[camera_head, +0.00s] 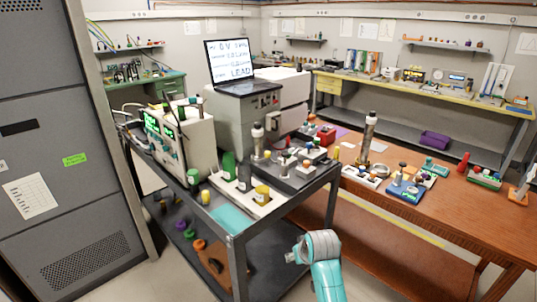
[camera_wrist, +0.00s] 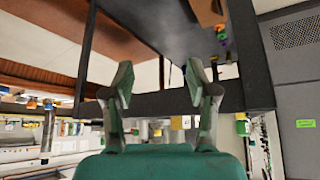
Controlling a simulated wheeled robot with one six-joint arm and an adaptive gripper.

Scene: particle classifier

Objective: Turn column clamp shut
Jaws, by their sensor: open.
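A metal column (camera_head: 368,138) stands upright on the brown wooden table at right. A shorter upright metal column (camera_head: 258,140) stands on the dark cart, near its right side. I cannot tell which of them carries the clamp; its lever is too small to make out. My gripper (camera_wrist: 159,78) is open and empty in the wrist view, its two fingers apart with nothing between them. In the head view my teal arm is at bottom centre, in front of the cart and lower than its top, well away from both columns.
The wooden table (camera_head: 460,208) holds several small racks. A grey cabinet (camera_head: 60,130) stands at left. Bare floor shows between cabinet and cart.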

